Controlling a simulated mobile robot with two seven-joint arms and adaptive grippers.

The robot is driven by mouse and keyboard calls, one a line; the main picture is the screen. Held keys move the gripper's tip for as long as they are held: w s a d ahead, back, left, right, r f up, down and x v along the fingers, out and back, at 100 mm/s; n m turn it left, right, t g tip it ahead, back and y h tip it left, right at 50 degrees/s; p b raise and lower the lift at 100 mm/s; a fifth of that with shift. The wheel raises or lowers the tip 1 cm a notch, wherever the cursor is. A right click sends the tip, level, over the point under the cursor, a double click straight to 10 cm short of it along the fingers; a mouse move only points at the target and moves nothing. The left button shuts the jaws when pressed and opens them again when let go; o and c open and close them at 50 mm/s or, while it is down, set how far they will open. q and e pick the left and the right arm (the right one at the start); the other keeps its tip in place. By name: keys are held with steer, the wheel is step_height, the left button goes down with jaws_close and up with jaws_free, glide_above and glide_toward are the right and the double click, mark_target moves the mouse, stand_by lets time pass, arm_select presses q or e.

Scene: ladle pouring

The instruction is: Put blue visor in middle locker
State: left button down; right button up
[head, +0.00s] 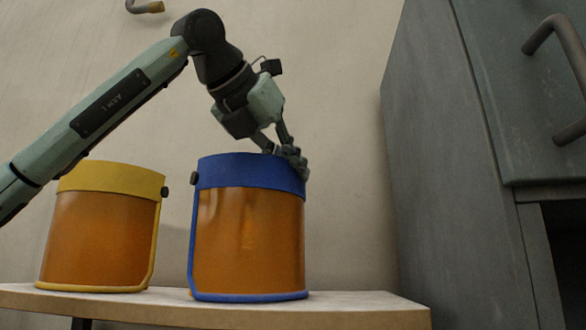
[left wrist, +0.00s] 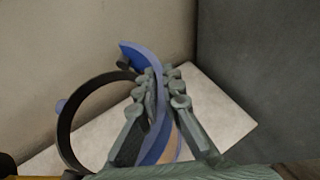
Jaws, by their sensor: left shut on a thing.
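The blue visor (head: 248,240) has a blue headband, a blue edge trim and an orange see-through shield. It stands upright on the shelf in the head view, right of the yellow visor. My left gripper (head: 290,160) reaches down from above and is shut on the right part of its blue headband. In the left wrist view, the blue band (left wrist: 148,62) of the visor runs between the fingers (left wrist: 160,92). A dark strap ring shows beside it. The grey locker (head: 450,180) stands at the right, with part of a dark opening at its lower right. My right gripper is out of view.
A yellow visor (head: 100,230) with an orange shield stands on the shelf at the left. The pale shelf (head: 370,307) has a short bare stretch right of the blue visor, ending near the locker's side. A locker handle (head: 568,60) sticks out at the upper right.

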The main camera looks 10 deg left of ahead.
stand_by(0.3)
arm_select(q)
steer(key=c, duration=1.7)
jaws_free()
